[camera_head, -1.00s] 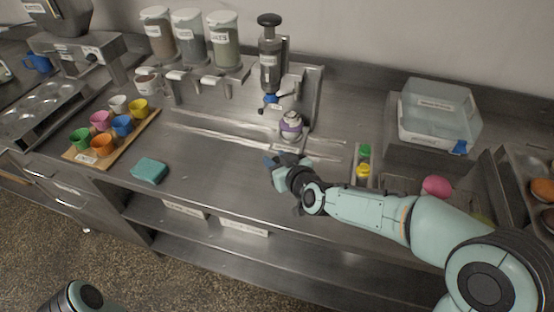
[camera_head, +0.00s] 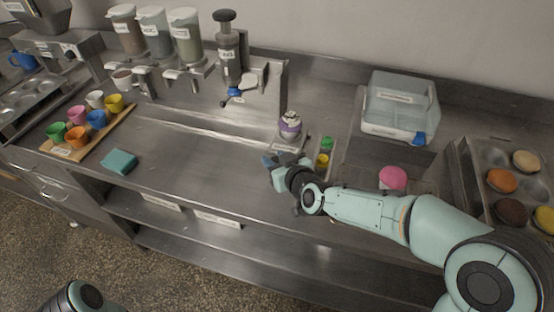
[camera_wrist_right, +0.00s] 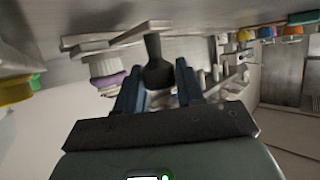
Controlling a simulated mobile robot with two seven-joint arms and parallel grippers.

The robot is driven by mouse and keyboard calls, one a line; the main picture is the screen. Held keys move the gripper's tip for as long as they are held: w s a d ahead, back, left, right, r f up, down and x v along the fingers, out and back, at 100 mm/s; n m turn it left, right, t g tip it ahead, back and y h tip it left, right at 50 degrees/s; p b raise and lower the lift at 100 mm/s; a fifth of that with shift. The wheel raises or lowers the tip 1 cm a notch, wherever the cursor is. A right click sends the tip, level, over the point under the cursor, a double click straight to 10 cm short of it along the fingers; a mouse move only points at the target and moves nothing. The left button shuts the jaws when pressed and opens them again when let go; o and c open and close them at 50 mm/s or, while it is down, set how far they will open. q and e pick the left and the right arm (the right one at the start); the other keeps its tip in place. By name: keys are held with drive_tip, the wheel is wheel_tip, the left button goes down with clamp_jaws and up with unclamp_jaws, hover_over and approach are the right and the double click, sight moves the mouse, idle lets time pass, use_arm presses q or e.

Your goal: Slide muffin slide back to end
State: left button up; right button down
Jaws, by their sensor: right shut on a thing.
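The muffin slide (camera_head: 285,149) is a small labelled carriage at the right end of the long rails on the steel counter. A muffin in a purple wrapper (camera_head: 290,128) stands upright on it, to the right of the press dispenser (camera_head: 230,55). My right gripper (camera_head: 273,163) is in front of the slide and shut on its dark handle. In the right wrist view the black handle (camera_wrist_right: 155,68) is between the blue fingers, with the purple-wrapped muffin (camera_wrist_right: 107,80) beside it. My left gripper is out of view.
Green- and yellow-capped bottles (camera_head: 324,155) stand close right of the slide. A clear-lidded box (camera_head: 398,105), a pink item (camera_head: 393,178) and a muffin tin (camera_head: 480,170) are further right. Several coloured cups on a board (camera_head: 60,152) and a teal cloth (camera_head: 119,162) are left.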

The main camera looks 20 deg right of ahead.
drive_tip(key=shift+d+f, duration=0.15)
drive_tip(key=c, duration=0.8)
unclamp_jaws()
drive_tip(key=shift+s, duration=0.1)
drive_tip(key=shift+d, duration=0.1)
drive_tip(key=shift+s, duration=0.1)
drive_tip(key=shift+s+r, duration=0.2)
drive_tip(key=shift+r, duration=0.1)
drive_tip(key=p+v, duration=0.1)
drive_tip(key=v, duration=1.1)
drive_tip(key=shift+s+d+r, duration=0.1)
drive_tip(key=shift+s+r, duration=0.05)
drive_tip(key=shift+s, duration=0.25)
